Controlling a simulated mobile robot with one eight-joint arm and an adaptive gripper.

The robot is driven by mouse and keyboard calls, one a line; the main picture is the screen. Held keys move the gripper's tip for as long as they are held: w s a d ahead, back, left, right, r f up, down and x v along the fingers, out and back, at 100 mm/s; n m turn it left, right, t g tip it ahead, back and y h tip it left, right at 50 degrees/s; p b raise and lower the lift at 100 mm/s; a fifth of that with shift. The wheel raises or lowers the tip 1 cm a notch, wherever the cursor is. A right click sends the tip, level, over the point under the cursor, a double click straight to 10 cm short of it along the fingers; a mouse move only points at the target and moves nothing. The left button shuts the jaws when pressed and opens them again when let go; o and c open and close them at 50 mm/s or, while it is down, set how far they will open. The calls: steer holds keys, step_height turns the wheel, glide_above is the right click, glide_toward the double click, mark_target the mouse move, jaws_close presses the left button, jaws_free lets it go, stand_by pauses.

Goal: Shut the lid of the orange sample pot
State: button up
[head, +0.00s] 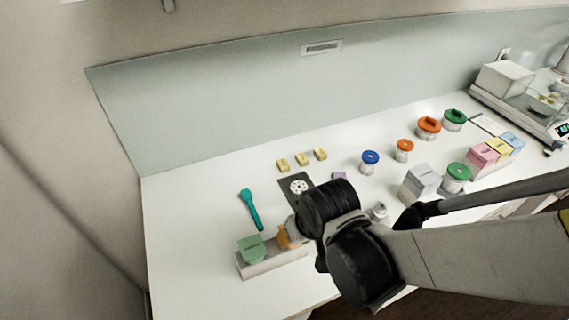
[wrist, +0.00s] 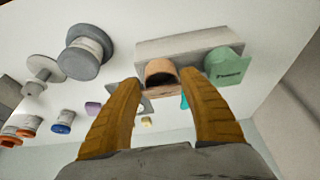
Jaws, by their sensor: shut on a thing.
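The orange sample pot (wrist: 160,68) stands in a pale rack beside a green pot (wrist: 224,66) in the wrist view. Its mouth looks open and dark inside. Its lid (wrist: 166,91) appears as a strip at the mouth's edge, between my fingertips. My gripper (wrist: 162,82) has its two orange-brown fingers on either side of this lid and looks shut on it. In the head view the green pot (head: 250,247) sits at the rack's left end. My wrist hides most of the orange pot there.
The rack (head: 272,262) lies near the bench's front left. A teal spoon (head: 250,210), a dark card (head: 297,186) and yellow blocks (head: 302,159) lie behind it. A blue-lidded jar (head: 369,162) and several lidded jars stand right. The bench's left end is clear.

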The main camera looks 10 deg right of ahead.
steer(key=shift+s+d+f+t+b, duration=0.1)
steer(key=shift+s+f+t+b, duration=0.1)
steer(key=shift+f+t+b, duration=0.6)
steer(key=shift+r+y, duration=0.3)
steer(key=o, duration=1.2)
steer(key=shift+r, duration=0.1)
steer(key=v, duration=1.1)
steer(key=shift+s+r, duration=0.25)
steer(key=shift+s, duration=0.15)
steer(key=w+d+f+m+h+b, duration=0.1)
steer(key=w+d+b, duration=0.1)
steer(key=d+b, duration=0.1)
steer(key=w+d+f+m+t+b, duration=0.1)
steer(key=w+d+f+m+b, duration=0.1)
steer(key=d, duration=0.4)
steer(key=shift+w+f+h+b, duration=0.3)
steer(key=shift+h+b, duration=0.1)
steer(key=shift+b, duration=0.2)
